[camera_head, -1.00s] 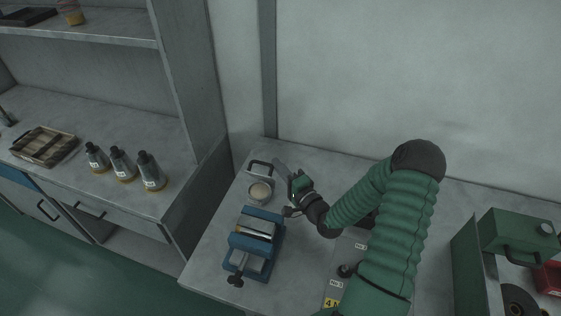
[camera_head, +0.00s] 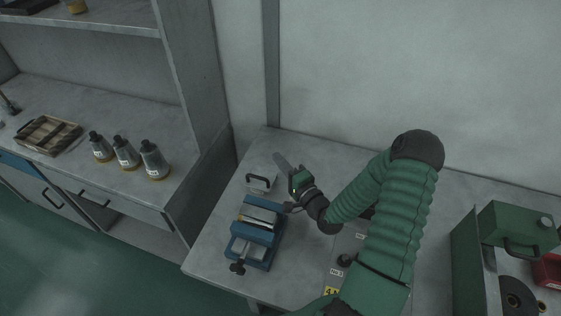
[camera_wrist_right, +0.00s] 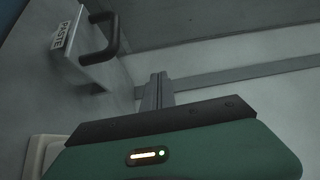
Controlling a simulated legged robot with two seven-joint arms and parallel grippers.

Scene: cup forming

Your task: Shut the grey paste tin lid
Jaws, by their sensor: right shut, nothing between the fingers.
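The grey paste tin lid (camera_head: 258,186), with a black bar handle, stands behind the blue vise near the left end of the bench. In the right wrist view the lid (camera_wrist_right: 93,62) shows its dark handle and a PASTE label. The round opening of the tin is covered from the head view; I cannot tell whether the lid lies fully flat. My right gripper (camera_head: 281,162) is shut and empty, just right of and behind the lid, apart from it in the head view. Its fingers (camera_wrist_right: 158,92) show together in the wrist view. My left gripper is out of view.
The blue vise (camera_head: 254,236) sits in front of the tin. A green machine (camera_head: 512,235) stands at the right. Bottles (camera_head: 153,160) and a wooden tray (camera_head: 47,134) are on the left shelf unit. The bench behind the lid is clear up to the wall.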

